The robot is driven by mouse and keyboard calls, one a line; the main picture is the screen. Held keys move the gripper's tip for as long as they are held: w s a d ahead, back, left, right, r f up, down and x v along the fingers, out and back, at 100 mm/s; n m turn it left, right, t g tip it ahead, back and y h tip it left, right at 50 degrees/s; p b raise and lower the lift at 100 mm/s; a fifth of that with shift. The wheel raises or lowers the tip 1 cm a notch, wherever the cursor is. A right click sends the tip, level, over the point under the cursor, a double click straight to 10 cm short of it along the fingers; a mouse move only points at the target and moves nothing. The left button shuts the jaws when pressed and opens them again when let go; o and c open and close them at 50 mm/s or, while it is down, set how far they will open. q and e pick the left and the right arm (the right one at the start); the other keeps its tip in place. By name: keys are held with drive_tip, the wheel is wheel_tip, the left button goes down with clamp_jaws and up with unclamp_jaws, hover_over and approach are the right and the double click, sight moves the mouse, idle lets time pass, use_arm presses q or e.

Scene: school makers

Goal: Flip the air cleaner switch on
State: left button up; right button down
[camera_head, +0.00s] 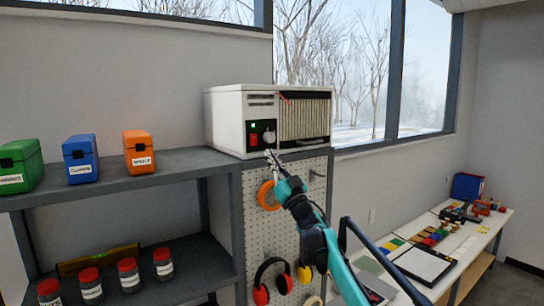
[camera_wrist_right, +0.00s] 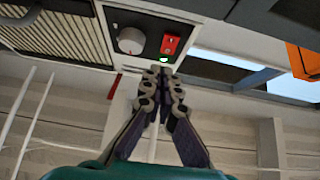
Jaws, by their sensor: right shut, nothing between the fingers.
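The air cleaner (camera_head: 228,120) is a white box with a vertical-slatted grille, standing on top of the shelf unit. Its dark control panel has a red switch (camera_head: 254,140), a round knob (camera_head: 269,138) and a bright green light (camera_head: 253,125). In the right wrist view the red switch (camera_wrist_right: 170,44), grey knob (camera_wrist_right: 130,40) and green light (camera_wrist_right: 164,59) show near the top. My right gripper (camera_head: 269,154) is shut and empty, just below the panel. Its closed fingertips (camera_wrist_right: 162,72) appear close to the green light; contact cannot be told. My left gripper is out of view.
Green (camera_head: 22,166), blue (camera_head: 80,158) and orange (camera_head: 138,152) boxes stand left on the shelf top (camera_head: 170,163). A pegboard (camera_head: 254,232) below holds orange tape (camera_head: 267,195) and red earmuffs (camera_head: 262,294). Jars stand on the lower shelf. A cluttered table is at right.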

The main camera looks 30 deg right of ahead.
drive_tip(key=s+a+f+m+g+h+b, duration=0.25)
drive_tip(key=s+a+f+b, duration=0.35)
drive_tip(key=f, duration=0.9)
drive_tip(key=s+a+f+m+g+h+b, duration=0.1)
drive_tip(key=s+a+f+g+h+b, duration=0.2)
drive_tip(key=f+b, duration=0.8)
drive_tip(key=s+a+f+m+g+h+b, duration=0.1)
drive_tip(key=s+a+f+g+b, duration=0.4)
drive_tip(key=f, duration=1.3)
use_arm(q)
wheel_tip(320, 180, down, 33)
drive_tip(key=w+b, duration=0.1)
drive_tip(key=b, duration=0.9)
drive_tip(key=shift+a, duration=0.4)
use_arm(e)
drive_tip(key=s+a+f+n+g+y, duration=0.1)
drive_tip(key=s+a+f+g, duration=0.1)
drive_tip(key=s+a+f, duration=0.2)
drive_tip(key=s+a+f+n+g+y, duration=0.1)
drive_tip(key=s+a+f+g+y, duration=0.1)
drive_tip(key=s+f, duration=0.9)
drive_tip(key=s+a+f+n+g+y, duration=0.1)
drive_tip(key=s+a+f+g, duration=0.3)
drive_tip(key=f, duration=1.5)
drive_tip(key=s+a, duration=0.2)
drive_tip(key=s, duration=0.2)
drive_tip(key=shift+a+n+y, duration=0.2)
drive_tip(key=shift+n+y, duration=0.15)
